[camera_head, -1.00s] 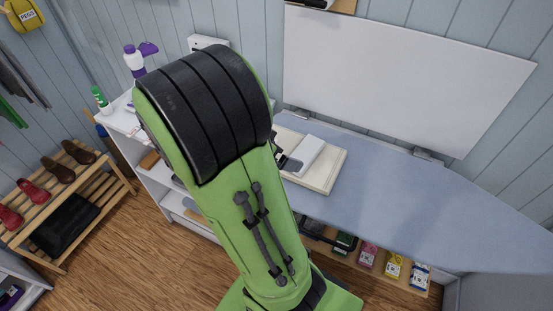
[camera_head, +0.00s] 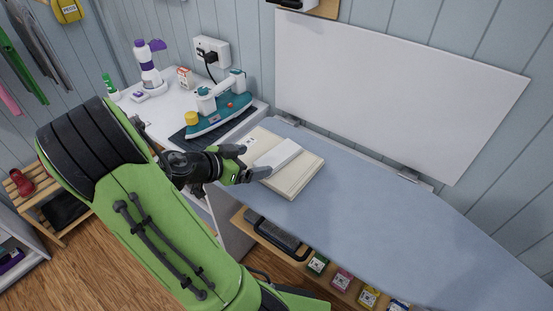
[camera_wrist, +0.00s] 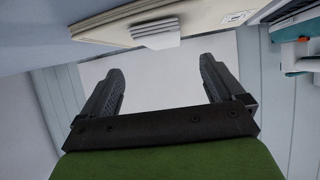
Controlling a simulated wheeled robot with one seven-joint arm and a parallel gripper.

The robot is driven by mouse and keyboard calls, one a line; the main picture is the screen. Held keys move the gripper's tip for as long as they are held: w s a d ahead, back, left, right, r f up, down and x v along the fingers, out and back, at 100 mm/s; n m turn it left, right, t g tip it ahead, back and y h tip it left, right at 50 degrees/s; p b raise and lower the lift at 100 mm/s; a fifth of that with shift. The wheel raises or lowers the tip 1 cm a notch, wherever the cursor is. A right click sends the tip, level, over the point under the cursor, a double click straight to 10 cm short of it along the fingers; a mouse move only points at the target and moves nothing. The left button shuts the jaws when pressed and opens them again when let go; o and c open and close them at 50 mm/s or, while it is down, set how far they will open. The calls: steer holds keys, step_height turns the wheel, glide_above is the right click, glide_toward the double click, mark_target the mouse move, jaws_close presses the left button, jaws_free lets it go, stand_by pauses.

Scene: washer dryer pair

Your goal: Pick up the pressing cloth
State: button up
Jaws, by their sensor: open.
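A small white folded cloth (camera_head: 279,156), which looks like the pressing cloth, lies on a cream folded pad (camera_head: 299,182) on the ironing board. In the wrist view the white cloth (camera_wrist: 156,36) shows its layered edge beside the cream pad (camera_wrist: 100,24), at the top of the picture. My gripper (camera_head: 248,163) is at the left end of the white cloth and partly covers it in the head view. In the wrist view my gripper (camera_wrist: 161,68) has its fingers wide apart, with nothing between them. The cloth lies beyond the fingertips.
The blue ironing board (camera_head: 400,230) is clear to the right. A teal iron (camera_head: 220,112) stands on a dark mat on the white cabinet at left. A white panel (camera_head: 400,95) is on the wall behind. Small colourful boxes (camera_head: 342,280) sit on a low shelf.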

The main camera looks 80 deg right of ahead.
mark_target(277, 156)
steer(key=b+x, duration=0.1)
steer(key=x, duration=0.8)
steer(key=shift+w+d, duration=0.1)
steer(key=shift+w, duration=0.05)
steer(key=shift+r, duration=0.1)
